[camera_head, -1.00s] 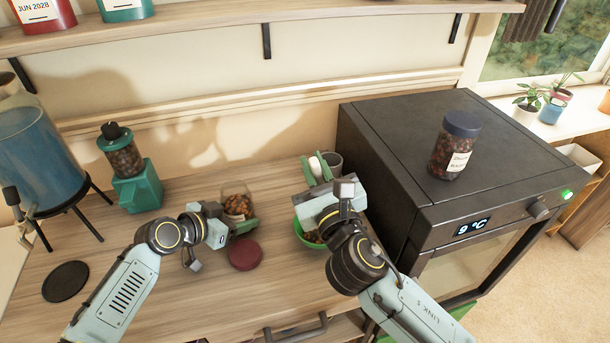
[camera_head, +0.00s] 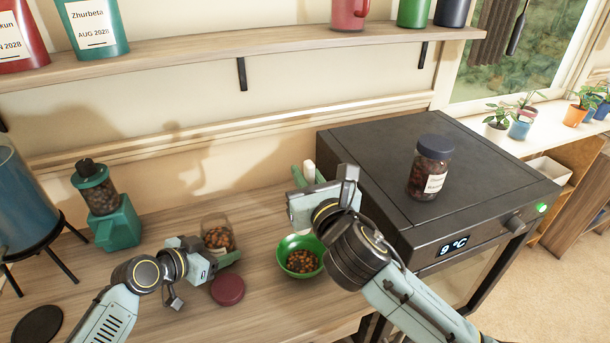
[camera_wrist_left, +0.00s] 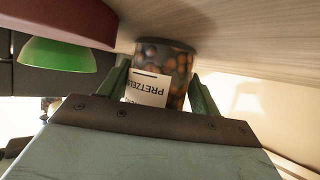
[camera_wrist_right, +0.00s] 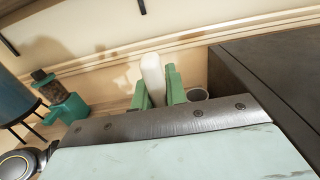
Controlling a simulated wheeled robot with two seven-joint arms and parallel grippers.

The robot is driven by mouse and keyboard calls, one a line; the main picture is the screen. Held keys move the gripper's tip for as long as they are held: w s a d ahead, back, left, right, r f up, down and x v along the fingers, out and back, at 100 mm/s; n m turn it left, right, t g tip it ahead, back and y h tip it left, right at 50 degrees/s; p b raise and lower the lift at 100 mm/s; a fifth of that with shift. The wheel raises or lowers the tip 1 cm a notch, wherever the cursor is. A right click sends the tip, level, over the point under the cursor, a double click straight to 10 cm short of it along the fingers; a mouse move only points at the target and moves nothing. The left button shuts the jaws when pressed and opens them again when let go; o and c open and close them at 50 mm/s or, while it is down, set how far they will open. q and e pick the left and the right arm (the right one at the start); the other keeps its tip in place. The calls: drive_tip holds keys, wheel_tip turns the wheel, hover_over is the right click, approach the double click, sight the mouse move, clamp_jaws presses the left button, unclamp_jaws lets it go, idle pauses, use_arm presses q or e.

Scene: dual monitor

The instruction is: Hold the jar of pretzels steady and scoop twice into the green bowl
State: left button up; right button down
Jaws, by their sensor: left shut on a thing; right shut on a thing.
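The jar of pretzels (camera_head: 217,236) stands open on the counter, partly filled with brown pretzels. The green bowl (camera_head: 301,262) stands to the right of the jar and holds several brown pieces. My right gripper (camera_head: 309,178) is raised above and behind the bowl. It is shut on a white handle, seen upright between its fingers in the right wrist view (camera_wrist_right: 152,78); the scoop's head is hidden.
A dark red lid (camera_head: 227,289) lies in front of the jar. A black oven (camera_head: 370,150) with a dark-lidded jar (camera_head: 430,168) on top stands right of the bowl. A green grinder (camera_head: 115,225) and a blue dispenser (camera_head: 22,200) are at left. A grey cup (camera_wrist_right: 197,94) stands beside the oven.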

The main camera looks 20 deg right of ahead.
drive_tip(key=w+a+r+n+g+y, duration=0.1)
drive_tip(key=w+a+r+n+y, duration=0.15)
drive_tip(key=w+a+y, duration=0.45)
drive_tip(key=w+a+r+n+g+y, duration=0.15)
drive_tip(key=a+n, duration=0.25)
drive_tip(key=a, duration=0.7)
wheel_tip(320, 180, down, 13)
drive_tip(key=shift+w+d, duration=0.2)
drive_tip(key=shift+w, duration=0.15)
drive_tip(key=shift+m+y, duration=0.25)
drive_tip(key=shift+r, duration=0.1)
idle(0.6)
wheel_tip(320, 180, up, 13)
idle(1.4)
drive_tip(key=shift+f, duration=0.2)
